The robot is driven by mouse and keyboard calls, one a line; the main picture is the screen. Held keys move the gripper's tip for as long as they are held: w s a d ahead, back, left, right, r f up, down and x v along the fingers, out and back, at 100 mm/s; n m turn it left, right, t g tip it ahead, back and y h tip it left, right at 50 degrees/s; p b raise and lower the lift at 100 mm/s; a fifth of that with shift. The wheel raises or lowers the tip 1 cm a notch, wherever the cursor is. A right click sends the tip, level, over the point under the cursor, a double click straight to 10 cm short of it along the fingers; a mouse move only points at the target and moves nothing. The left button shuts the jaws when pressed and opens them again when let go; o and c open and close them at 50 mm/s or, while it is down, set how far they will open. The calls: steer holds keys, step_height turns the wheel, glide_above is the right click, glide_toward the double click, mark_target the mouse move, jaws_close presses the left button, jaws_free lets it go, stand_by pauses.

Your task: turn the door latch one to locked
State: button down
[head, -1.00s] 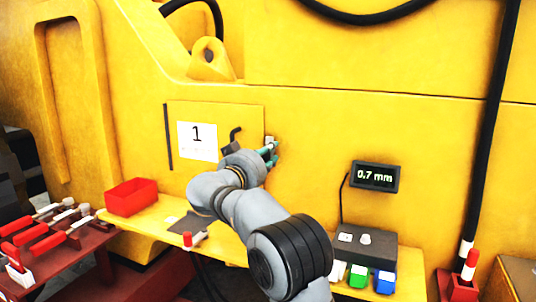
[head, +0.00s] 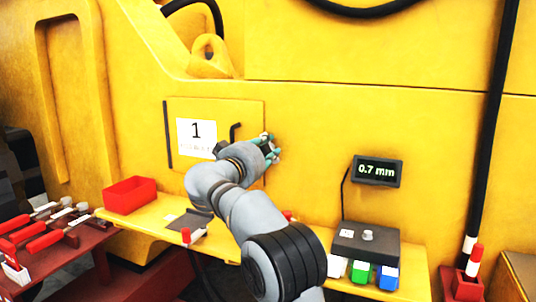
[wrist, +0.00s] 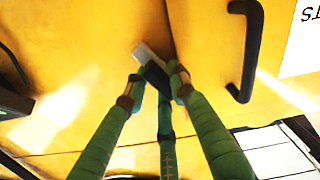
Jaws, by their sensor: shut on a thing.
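The latch (wrist: 149,56) shows in the wrist view as a small pale bar with a dark part, at the door's edge seam. My gripper (wrist: 157,84) has green fingers closed around its dark part; the pale end sticks out beyond them, tilted. In the head view my gripper (head: 268,146) is at the right edge of the yellow door (head: 225,110) and hides most of the latch. The door carries a white sheet marked 1 (head: 196,138) and looks closed. I cannot tell whether the latch is at locked.
A black door handle (head: 235,131) is close to my gripper, also in the wrist view (wrist: 246,50). A yellow shelf below holds a red bin (head: 130,195) and a grey control box (head: 365,244). A display (head: 377,171) reads 0.7 mm. Red-handled tools (head: 45,240) lie at left.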

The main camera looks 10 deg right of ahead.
steer(key=n, duration=0.6)
steer(key=shift+w+a+n+b, duration=0.15)
steer(key=shift+a+n+b, duration=0.1)
steer(key=shift+n+b, duration=0.05)
steer(key=n, duration=0.4)
steer(key=shift+w+a, duration=0.1)
steer(key=shift+f+n+p, duration=0.15)
steer(key=shift+n+p, duration=0.15)
steer(key=shift+n, duration=0.5)
steer(key=shift+f, duration=0.1)
steer(key=c, duration=1.6)
jaws_free()
steer(key=shift+o, duration=0.2)
steer(key=v, duration=1.2)
